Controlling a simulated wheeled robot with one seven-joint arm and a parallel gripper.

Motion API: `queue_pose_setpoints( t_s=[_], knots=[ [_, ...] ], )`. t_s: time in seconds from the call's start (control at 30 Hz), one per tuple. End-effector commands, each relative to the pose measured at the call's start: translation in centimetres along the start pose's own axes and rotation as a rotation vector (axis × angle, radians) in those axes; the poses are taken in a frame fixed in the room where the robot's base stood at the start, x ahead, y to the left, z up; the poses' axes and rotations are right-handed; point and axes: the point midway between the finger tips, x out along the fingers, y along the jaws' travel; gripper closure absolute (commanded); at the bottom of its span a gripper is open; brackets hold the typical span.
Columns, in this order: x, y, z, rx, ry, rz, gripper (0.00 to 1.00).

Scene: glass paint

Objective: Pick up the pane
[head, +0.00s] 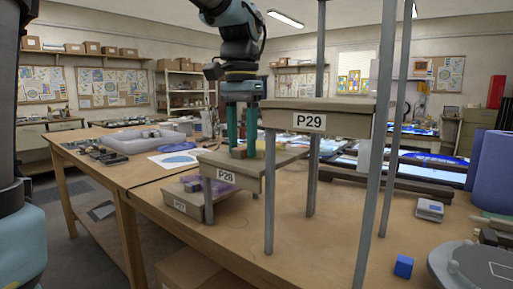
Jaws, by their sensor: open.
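My gripper (241,148) points straight down over the middle stepped shelf marked P28 (222,176). Its two teal fingers are apart, with the tips close to the shelf's top. A small greenish piece (239,153) shows between the fingertips, and a yellowish piece (260,147) shows just right of them. I cannot tell which of these, if either, is the pane, or whether the fingers touch anything. A purple, glassy-looking piece (193,183) lies on the lower shelf marked P27 (180,204), partly hidden under the P28 shelf.
The higher shelf marked P29 (325,120) stands right of my gripper, with tall metal posts (377,150) in front. A blue cube (403,266) and a small scale-like device (430,209) sit front right.

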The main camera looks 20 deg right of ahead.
Motion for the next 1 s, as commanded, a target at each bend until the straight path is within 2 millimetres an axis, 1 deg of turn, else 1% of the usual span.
queue_pose_setpoints(
  t_s=[0.2, 0.6, 0.63, 1.0],
  knots=[
    [0.06, -0.01, -0.01, 0.0, 0.0, 0.0, 0.54],
    [0.03, -0.01, -0.01, 0.0, 0.0, 0.0, 0.99],
    [0.03, -0.01, -0.01, 0.0, 0.0, 0.0, 1.0],
    [0.0, -0.01, -0.01, 0.0, 0.001, 0.0, 1.0]
  ],
)
